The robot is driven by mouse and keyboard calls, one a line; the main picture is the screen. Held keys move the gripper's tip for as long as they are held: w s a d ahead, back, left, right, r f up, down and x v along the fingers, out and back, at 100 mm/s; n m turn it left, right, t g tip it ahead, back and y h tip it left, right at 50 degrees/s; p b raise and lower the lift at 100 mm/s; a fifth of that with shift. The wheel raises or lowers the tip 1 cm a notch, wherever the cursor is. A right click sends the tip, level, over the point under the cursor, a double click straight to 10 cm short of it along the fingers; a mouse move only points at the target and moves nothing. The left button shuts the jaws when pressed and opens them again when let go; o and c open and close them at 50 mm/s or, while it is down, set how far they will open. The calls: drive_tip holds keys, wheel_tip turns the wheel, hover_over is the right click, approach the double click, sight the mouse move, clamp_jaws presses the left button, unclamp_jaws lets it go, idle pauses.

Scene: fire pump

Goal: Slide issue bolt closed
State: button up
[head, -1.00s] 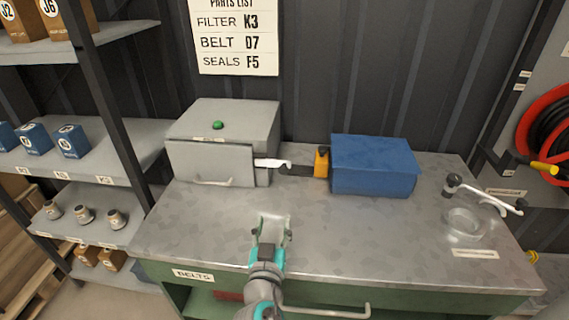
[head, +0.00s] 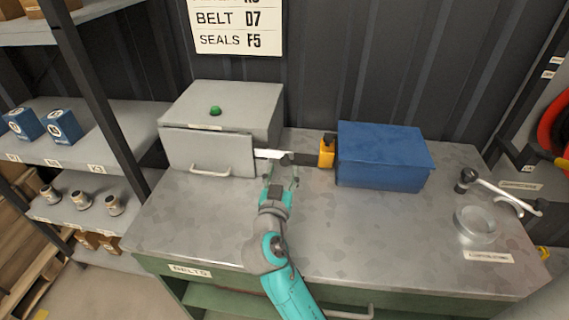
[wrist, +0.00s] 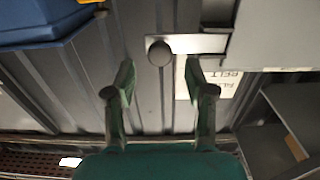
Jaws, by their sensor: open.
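The bolt is a pale flat bar (head: 267,153) at the right side of the grey box (head: 208,151), pointing toward the blue box (head: 384,156). In the wrist view the bar (wrist: 205,43) ends in a round grey knob (wrist: 160,53). My gripper (head: 282,170) is open and empty, just in front of the bar in the head view. In the wrist view its two fingertips (wrist: 160,82) are spread on either side of the knob's line, with the knob just beyond them. I cannot tell whether they touch it.
A yellow block (head: 327,152) with a dark top stands against the blue box, beside a dark strip. A green button (head: 215,111) sits on the grey box. The front worktop is clear.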

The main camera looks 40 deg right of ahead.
sight(284, 163)
drive_tip(key=shift+x, duration=1.85)
drive_tip(key=shift+c, duration=0.2)
clamp_jaws()
